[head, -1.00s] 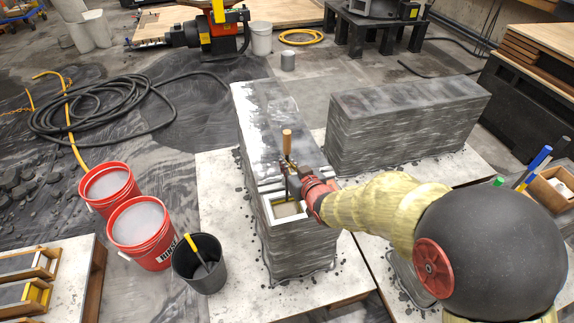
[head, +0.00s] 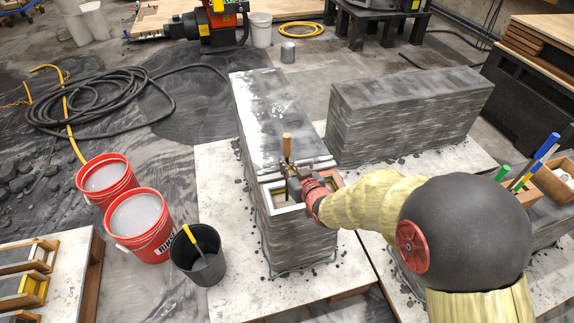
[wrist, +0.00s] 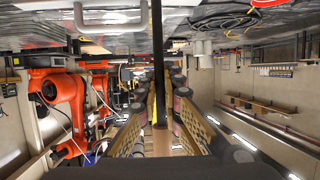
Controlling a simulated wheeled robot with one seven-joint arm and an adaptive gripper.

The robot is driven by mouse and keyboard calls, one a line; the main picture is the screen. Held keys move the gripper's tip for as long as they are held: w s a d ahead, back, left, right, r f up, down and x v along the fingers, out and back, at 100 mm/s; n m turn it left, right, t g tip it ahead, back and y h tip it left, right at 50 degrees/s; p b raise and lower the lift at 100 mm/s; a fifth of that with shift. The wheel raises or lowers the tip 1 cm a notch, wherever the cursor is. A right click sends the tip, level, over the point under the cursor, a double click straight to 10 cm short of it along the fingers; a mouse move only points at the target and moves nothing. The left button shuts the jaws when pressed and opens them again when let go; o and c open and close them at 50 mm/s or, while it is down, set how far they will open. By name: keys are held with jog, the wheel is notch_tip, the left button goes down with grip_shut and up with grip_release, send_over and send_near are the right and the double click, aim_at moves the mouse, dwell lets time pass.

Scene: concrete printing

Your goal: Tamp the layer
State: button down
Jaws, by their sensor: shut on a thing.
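The printed grey wall (head: 270,110) stands on a pale board, with a white-rimmed rectangular frame (head: 282,209) at its near end. My gripper (head: 291,174) is over that end, shut on a tamper with an upright wooden handle (head: 287,144) and a dark rod. The rod (wrist: 158,45) also shows between my fingers in the wrist view. The tamper reaches down toward the frame opening. Its foot is largely hidden by the rim and gripper, so I cannot tell whether it touches the layer inside.
A second grey wall (head: 405,110) stands to the right. Two red buckets (head: 142,226) and a black bucket (head: 210,268) holding a yellow-handled tool stand at the left. A black hose (head: 90,102) lies coiled behind. Marker-like sticks (head: 540,160) stand at the right.

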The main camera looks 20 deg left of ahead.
aim_at(287, 135)
jog(key=shift+r+p, duration=2.05)
jog(key=shift+r, duration=1.65)
jog(key=shift+r+p, duration=1.85)
jog(key=shift+r, duration=1.2)
jog(key=shift+f, duration=0.1)
